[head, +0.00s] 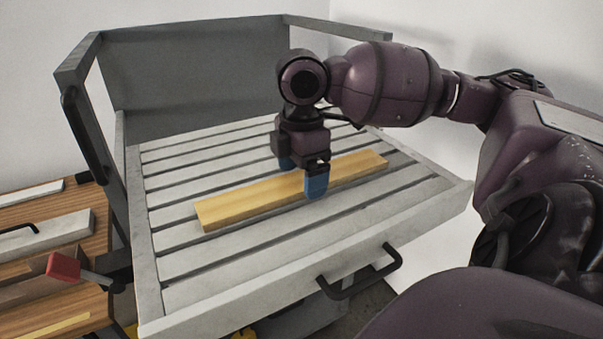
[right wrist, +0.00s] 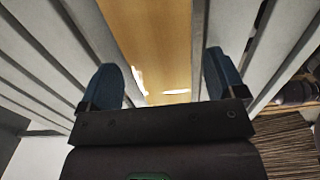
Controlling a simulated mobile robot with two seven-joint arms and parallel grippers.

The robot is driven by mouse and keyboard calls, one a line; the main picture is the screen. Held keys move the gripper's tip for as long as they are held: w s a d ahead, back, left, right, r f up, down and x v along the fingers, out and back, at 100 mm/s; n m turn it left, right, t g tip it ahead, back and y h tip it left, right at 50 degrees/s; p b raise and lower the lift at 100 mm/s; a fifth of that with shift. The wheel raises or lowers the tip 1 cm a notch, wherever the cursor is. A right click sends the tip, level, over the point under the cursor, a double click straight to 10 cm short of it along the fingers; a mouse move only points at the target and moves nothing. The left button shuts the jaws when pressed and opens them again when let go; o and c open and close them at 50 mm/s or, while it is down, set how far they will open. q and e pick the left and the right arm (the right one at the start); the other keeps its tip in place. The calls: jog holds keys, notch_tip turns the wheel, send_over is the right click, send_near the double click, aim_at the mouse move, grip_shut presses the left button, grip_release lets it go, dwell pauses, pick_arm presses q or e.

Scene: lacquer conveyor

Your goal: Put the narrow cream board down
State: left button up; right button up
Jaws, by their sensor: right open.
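The narrow cream board (head: 240,207), yellowish in this light, lies flat on the grey slatted deck (head: 215,263) of a cart, running slantwise across the slats. My right gripper (head: 301,176) is open above the board's middle, with one blue fingertip on each side of it. In the right wrist view the board (right wrist: 158,40) runs between the two spread fingers, with a gap on each side. Part of the board is hidden behind the near fingertip in the head view. My left gripper is not in view.
The cart has a tall grey back panel (head: 200,80), a raised rim, and a black handle (head: 360,276) at the front. A wooden bench (head: 75,298) at the left holds pale bars and a red-tipped lever (head: 64,267). The deck around the board is bare.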

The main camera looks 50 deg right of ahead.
aim_at(302, 180)
notch_tip(302, 180, up, 12)
jog(key=p, duration=0.2)
jog(key=shift+f, duration=0.2)
dwell(0.4)
